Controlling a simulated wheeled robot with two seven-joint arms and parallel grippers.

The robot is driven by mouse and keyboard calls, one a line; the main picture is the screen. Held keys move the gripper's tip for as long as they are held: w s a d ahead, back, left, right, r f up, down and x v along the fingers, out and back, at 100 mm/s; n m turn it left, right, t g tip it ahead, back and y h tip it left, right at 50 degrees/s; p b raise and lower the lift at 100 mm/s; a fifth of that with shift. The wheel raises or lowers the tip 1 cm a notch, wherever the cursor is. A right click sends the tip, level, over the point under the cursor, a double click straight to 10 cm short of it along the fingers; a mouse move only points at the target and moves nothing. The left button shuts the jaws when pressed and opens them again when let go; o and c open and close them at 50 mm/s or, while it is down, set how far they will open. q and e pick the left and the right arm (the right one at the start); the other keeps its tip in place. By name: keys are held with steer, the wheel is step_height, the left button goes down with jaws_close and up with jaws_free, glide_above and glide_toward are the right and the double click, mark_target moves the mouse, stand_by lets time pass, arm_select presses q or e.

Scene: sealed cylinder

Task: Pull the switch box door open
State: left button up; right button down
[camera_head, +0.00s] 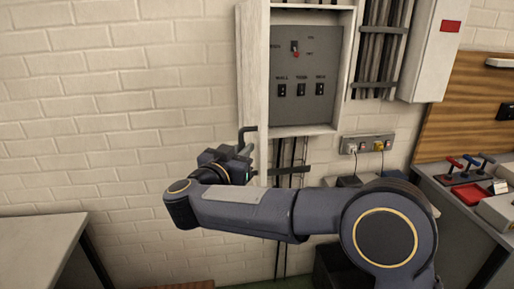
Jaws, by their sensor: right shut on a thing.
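The switch box (341,60) is a pale cabinet on the brick wall. Its grey inner panel (311,62) shows, with several black switches and a small red button. The pale door (252,75) stands open at the left side of the box, seen nearly edge-on. A dark bent handle (249,130) is at the door's lower end. My right gripper (245,150) is at this handle and shut on it; the arm hides part of the fingers. My left gripper is not in view.
Cables and conduits run beside and below the box. A socket strip (367,144) is on the wall at lower right. A bench (450,194) with red and blue levers stands at right. A pale table (40,245) is at lower left; the wall between is bare.

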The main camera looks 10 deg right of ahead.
steer(key=shift+a+f, duration=0.55)
steer(key=shift+f, duration=0.1)
steer(key=c, duration=1.7)
jaws_free()
steer(key=shift+s, duration=0.15)
steer(key=shift+o, duration=0.6)
steer(key=shift+r, duration=0.25)
steer(key=b+v, duration=0.2)
steer(key=v, duration=0.6)
